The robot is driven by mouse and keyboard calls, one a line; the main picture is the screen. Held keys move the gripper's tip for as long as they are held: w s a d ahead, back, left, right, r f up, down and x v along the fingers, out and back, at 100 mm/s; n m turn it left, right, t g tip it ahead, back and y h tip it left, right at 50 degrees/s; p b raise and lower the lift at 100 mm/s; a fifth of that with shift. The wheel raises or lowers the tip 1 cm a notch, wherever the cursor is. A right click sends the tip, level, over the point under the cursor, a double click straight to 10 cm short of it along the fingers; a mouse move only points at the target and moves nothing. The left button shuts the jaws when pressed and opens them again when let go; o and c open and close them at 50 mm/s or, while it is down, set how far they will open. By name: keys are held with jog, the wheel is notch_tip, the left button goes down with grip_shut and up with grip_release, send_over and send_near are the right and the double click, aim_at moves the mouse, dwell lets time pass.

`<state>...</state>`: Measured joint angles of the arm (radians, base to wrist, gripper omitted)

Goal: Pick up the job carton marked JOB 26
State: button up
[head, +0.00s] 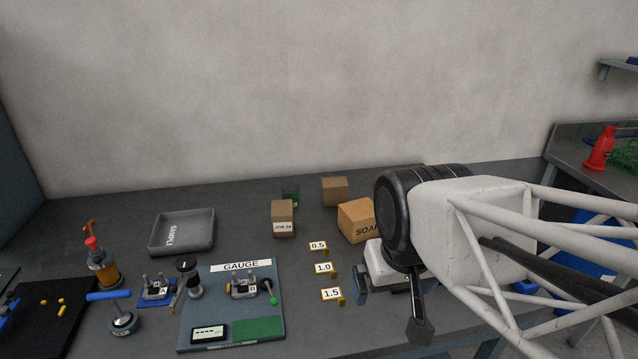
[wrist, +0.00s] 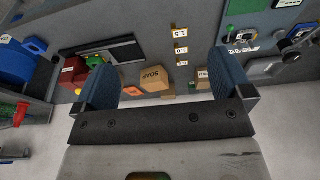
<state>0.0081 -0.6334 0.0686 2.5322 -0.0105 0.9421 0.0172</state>
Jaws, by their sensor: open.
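A small brown carton (head: 283,212) with a white label stands upright near the middle of the bench in the head view. The label reads JOB and a number that looks like 26, but the last digit is blurred. In the wrist view a small labelled carton (wrist: 203,80) shows just inside the right finger, partly hidden by the gripper. My gripper (head: 391,300) is open and empty, to the right of the carton and apart from it, over the bench's front right part. Its two fingers also show spread in the wrist view (wrist: 163,56).
A larger SOAP box (head: 355,221) stands between carton and arm. A plain brown box (head: 335,191) and a green container (head: 290,194) are behind. Tags 0.5, 1.0 and 1.5 (head: 331,294) stand in front. The GAUGE board (head: 215,315) and SAMPLE tray (head: 206,245) are left.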

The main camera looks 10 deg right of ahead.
jog(key=shift+o, duration=0.2)
jog(key=w+r+n, duration=0.4)
jog(key=w, duration=1.2)
jog(key=n+g, duration=0.3)
jog(key=n, duration=1)
send_over(336, 182)
jog(key=f, duration=1.9)
jog(key=shift+s+a+f, duration=0.15)
jog(key=shift+s+f, duration=0.15)
jog(key=shift+s, duration=0.05)
jog(key=shift+w+f, duration=0.4)
jog(key=shift+f, duration=1.25)
